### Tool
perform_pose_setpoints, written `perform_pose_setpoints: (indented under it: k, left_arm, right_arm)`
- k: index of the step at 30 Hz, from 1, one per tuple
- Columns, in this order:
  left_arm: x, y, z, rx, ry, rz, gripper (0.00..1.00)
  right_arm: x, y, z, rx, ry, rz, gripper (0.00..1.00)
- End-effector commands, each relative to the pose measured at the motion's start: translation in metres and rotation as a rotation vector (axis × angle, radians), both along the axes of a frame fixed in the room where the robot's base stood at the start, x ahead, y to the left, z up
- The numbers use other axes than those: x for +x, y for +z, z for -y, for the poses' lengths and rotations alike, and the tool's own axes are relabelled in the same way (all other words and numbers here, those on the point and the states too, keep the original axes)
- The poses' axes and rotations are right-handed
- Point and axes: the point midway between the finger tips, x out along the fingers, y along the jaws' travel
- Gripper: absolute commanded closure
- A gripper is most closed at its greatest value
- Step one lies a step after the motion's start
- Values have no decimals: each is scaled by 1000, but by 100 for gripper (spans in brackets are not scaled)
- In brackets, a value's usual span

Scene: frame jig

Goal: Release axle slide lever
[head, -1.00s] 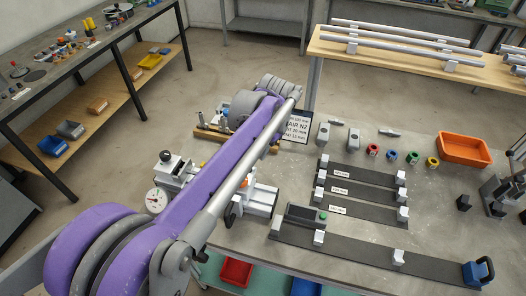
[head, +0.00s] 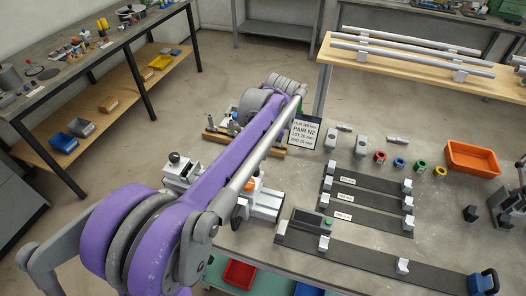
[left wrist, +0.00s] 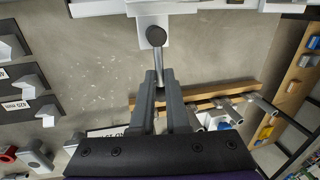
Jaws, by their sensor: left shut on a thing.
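In the left wrist view, the lever (left wrist: 156,37) is a thin metal rod with a round black knob, in front of a white block of the jig (left wrist: 146,8). My left gripper (left wrist: 160,80) is shut on the rod, with the knob showing beyond the fingertips. In the head view, the white jig (head: 262,205) with an orange part stands on the bench, partly behind my purple left arm. That arm hides the lever and my left gripper there. My right gripper is in neither view.
A wooden rack with pins (left wrist: 240,89) lies close beside my left gripper. A sign (head: 304,132) stands behind the jig. Dark strips with white blocks (head: 368,182), coloured rings and an orange tray (head: 472,158) lie on the bench to the right.

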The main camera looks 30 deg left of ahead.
Motion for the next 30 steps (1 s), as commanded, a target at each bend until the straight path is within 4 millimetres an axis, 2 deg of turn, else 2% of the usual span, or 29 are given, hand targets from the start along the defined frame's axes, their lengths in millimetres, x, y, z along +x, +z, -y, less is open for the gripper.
perform_pose_setpoints:
  k: [8, 9, 14, 24, 26, 30]
  left_arm:
    - [0, 0, -1, 1, 3, -1, 100]
    - [0, 0, -1, 1, 3, -1, 85]
    - [0, 0, -1, 1, 2, -1, 57]
    - [0, 3, 0, 0, 1, 0, 57]
    - [0, 9, 1, 0, 1, 0, 57]
    - [1, 32, 6, 0, 1, 0, 57]
  right_arm:
    - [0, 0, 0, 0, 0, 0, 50]
    - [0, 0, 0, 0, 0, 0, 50]
    - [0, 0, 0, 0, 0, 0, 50]
    - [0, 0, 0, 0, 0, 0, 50]
    - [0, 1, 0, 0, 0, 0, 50]
    - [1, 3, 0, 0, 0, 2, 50]
